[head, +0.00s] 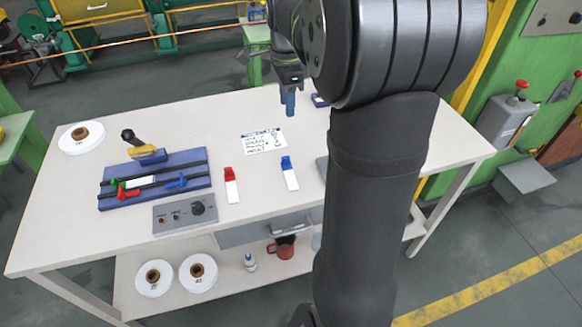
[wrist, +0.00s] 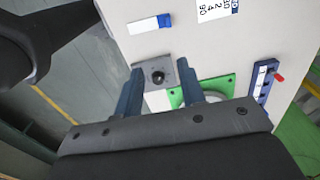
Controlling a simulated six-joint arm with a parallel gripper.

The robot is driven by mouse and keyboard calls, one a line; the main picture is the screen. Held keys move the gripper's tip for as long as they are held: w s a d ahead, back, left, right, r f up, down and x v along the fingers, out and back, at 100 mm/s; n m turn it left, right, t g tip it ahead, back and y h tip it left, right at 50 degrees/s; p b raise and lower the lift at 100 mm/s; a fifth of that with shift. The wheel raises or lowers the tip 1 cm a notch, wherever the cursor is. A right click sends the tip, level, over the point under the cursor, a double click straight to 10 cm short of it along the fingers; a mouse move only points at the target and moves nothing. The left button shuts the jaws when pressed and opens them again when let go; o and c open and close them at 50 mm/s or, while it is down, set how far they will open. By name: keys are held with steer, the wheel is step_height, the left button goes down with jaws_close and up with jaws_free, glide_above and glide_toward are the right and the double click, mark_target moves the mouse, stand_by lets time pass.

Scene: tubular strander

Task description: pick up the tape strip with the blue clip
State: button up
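The tape strip with the blue clip (head: 290,174) lies flat on the white table, a white strip with a blue clip at its far end. It also shows in the wrist view (wrist: 149,24), beyond the fingertips and apart from them. A similar strip with a red clip (head: 231,185) lies to its left in the head view. My gripper (head: 290,103) hangs above the far part of the table, past the blue-clip strip. In the wrist view my gripper (wrist: 159,67) has its two blue fingers spread, with nothing held between them.
A blue fixture (head: 155,178) with coloured clamps and a grey control box (head: 185,213) stand left of the strips. A written card (head: 263,141) lies behind them. A white roll (head: 82,137) sits at the far left. My arm hides part of the table's right side.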

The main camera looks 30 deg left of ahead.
step_height(320, 180, down, 4)
steer(key=w+a, duration=0.1)
steer(key=w, duration=0.1)
glide_above(286, 157)
step_height(286, 157, down, 11)
steer(key=shift+w+d, duration=0.1)
steer(key=shift+w, duration=0.05)
steer(key=shift+s+f, duration=0.2)
steer(key=shift+f, duration=2.6)
jaws_close()
